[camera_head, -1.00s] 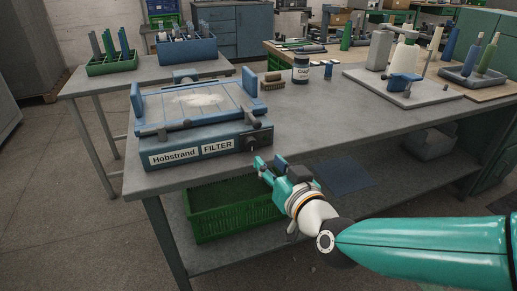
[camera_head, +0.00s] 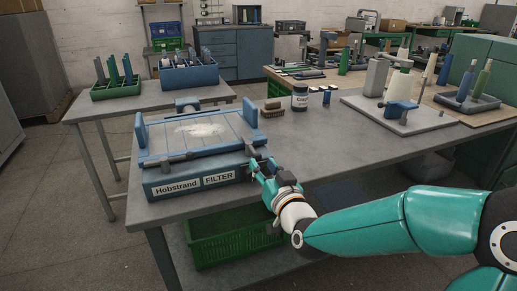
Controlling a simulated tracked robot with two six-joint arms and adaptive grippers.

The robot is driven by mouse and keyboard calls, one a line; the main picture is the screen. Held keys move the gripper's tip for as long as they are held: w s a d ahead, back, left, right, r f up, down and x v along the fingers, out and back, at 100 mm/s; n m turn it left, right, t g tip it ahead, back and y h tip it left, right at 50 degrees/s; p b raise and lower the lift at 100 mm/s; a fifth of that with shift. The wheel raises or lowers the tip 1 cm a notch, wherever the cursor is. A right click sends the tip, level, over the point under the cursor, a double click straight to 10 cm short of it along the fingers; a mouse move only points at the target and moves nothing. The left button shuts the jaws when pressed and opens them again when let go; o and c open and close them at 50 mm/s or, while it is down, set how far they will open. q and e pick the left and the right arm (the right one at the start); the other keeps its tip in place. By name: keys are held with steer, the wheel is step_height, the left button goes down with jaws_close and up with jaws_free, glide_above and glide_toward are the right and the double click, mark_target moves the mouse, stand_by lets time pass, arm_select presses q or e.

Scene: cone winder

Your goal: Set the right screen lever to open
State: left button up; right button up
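The blue Hobstrand filter (camera_head: 196,150) stands on the near left part of the grey bench, with pale residue on its flat screen. The right lever (camera_head: 250,150) is at the front right corner, partly hidden by my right gripper. My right gripper (camera_head: 262,164), teal and dark, is right at this corner, in front of the filter's right end. I cannot tell whether it touches the lever or how far its fingers are apart. My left gripper is not in view.
A green crate (camera_head: 230,247) is on the lower shelf. The bench top (camera_head: 335,140) right of my gripper is mostly clear.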

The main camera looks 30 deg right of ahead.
mark_target(258, 159)
steer(key=x, duration=0.6)
steer(key=shift+w+d, duration=0.1)
steer(key=shift+w, duration=0.15)
jaws_close()
steer(key=shift+f, duration=0.1)
